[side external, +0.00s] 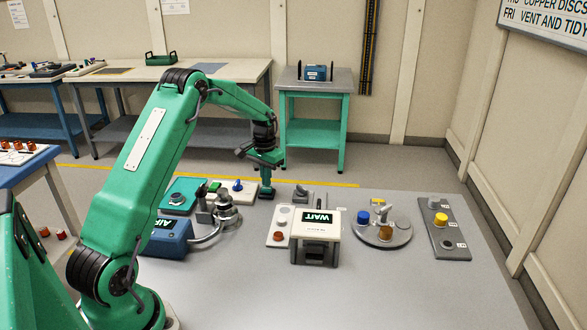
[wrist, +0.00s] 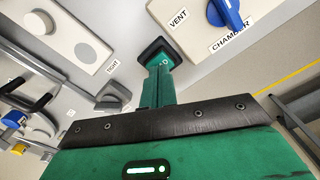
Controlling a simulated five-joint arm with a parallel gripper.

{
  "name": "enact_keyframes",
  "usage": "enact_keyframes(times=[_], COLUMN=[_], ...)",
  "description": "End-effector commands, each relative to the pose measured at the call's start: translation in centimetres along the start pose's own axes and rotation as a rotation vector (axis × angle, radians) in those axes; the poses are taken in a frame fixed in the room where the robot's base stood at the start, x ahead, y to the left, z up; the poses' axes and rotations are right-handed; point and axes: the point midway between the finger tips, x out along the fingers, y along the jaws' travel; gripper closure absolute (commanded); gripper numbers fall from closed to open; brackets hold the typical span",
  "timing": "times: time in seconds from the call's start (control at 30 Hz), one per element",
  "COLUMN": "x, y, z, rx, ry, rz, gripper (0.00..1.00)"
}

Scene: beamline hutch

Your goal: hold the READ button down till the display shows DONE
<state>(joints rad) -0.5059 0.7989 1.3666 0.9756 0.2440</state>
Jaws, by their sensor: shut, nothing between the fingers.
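A white reader unit (side external: 333,230) stands near the middle of the table, with its dark display (side external: 318,217) reading WAIT in green. Beside it on the left is a pale panel (side external: 270,227) with round pads and a copper-coloured disc (side external: 278,237) at its near end. I cannot make out which part is the READ button; no such label is legible. My gripper (side external: 266,192) is shut and empty, pointing down behind and left of the reader, apart from it. In the wrist view my shut fingers (wrist: 155,55) are between the pale panel (wrist: 55,65) and the VENT label.
A blue lever (wrist: 226,14) on a panel marked VENT and CHAMBER is close to my fingers. A blue box (side external: 165,243) with a display and grey hose stands left. A round turntable (side external: 381,241) and grey rack (side external: 436,240) are right. The front table is clear.

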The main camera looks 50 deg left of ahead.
Motion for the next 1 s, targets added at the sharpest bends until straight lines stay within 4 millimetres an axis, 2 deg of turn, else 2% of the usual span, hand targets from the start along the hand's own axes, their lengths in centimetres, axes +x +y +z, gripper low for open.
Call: enact_keyframes(times=[1.0], x=[1.1], y=[0.0], z=[0.0], rx=[0.0], ry=[-0.002], rz=[0.0], gripper=[1.0])
